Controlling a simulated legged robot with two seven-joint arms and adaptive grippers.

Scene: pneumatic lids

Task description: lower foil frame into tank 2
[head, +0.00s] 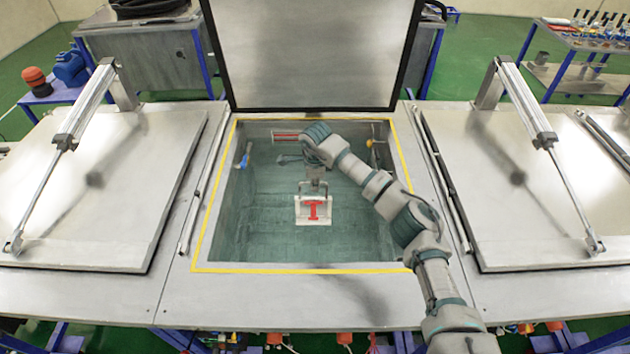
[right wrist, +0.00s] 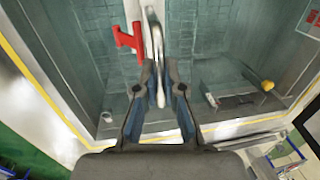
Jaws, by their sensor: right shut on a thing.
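Tank 2 (head: 216,240), taken as the middle tank, is open with its lid (head: 312,60) standing up behind it. The foil frame (head: 314,210), a white plate with a red I-shaped piece and a metal handle, hangs roughly upright inside the yellow-outlined opening. My right gripper (head: 316,183) is above it, shut on its handle. In the right wrist view the fingers (right wrist: 160,72) close around the metal handle (right wrist: 154,35), beside the red piece (right wrist: 130,42). The frame's exact depth is hard to tell. My left gripper is not in view.
Closed lids with pneumatic struts lie left (head: 110,190) and right (head: 520,190) of the opening. A blue-handled item (head: 245,155) is at the tank's left wall, and a yellow knob (right wrist: 267,85) at another wall. The space around the frame looks clear.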

